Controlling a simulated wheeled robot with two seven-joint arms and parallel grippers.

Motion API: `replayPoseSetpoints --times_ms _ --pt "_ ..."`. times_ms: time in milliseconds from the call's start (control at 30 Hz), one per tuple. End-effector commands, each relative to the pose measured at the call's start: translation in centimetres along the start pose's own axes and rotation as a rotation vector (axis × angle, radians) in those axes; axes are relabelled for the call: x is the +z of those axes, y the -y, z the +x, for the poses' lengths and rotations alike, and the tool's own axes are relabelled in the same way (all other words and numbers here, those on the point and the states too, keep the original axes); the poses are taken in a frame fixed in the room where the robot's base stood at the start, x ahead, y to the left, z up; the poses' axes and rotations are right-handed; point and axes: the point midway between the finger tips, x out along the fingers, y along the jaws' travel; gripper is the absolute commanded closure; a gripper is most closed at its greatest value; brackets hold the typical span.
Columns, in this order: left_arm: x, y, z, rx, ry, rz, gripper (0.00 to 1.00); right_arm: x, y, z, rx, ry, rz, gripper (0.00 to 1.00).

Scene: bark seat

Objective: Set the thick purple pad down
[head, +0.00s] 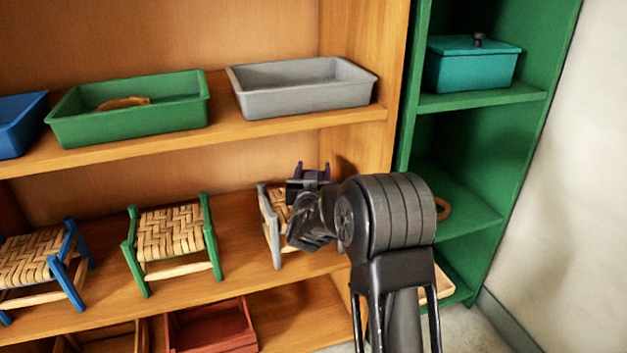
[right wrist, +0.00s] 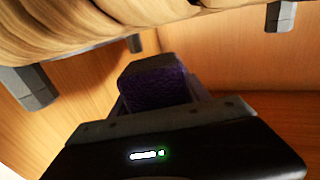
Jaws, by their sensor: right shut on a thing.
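My right gripper (head: 308,178) is at the grey stool with a woven seat (head: 269,222), at its upper right part, and my arm hides much of that stool. In the right wrist view the gripper (right wrist: 158,95) is shut on a dark purple, textured pad (right wrist: 158,88), only partly visible. The woven seat (right wrist: 90,25) and grey leg ends show close by at the top of that view. I cannot tell whether the pad touches the seat. Small dark purple bits show at the gripper's tip in the head view. My left gripper is out of view.
A green stool (head: 170,235) and a blue stool (head: 35,260) stand left on the same shelf. Grey (head: 300,88) and green (head: 130,112) trays sit on the shelf above. A green cabinet (head: 480,100) stands right. Bare shelf lies between the green and grey stools.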

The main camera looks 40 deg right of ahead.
Motion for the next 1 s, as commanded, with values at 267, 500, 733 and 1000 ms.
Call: replayPoseSetpoints --times_ms 267,500,733,1000 --pt "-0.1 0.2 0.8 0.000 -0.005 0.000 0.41 1.9 0.0 0.0 0.000 -0.001 0.000 0.84" --pt "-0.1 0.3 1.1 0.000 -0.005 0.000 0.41 2.2 0.0 0.0 0.000 -0.001 0.000 0.84" --pt "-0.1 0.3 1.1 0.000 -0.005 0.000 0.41 2.2 0.0 0.0 0.000 -0.001 0.000 0.31" --pt "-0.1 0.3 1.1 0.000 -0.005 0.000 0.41 2.2 0.0 0.0 0.000 -0.001 0.000 0.24"
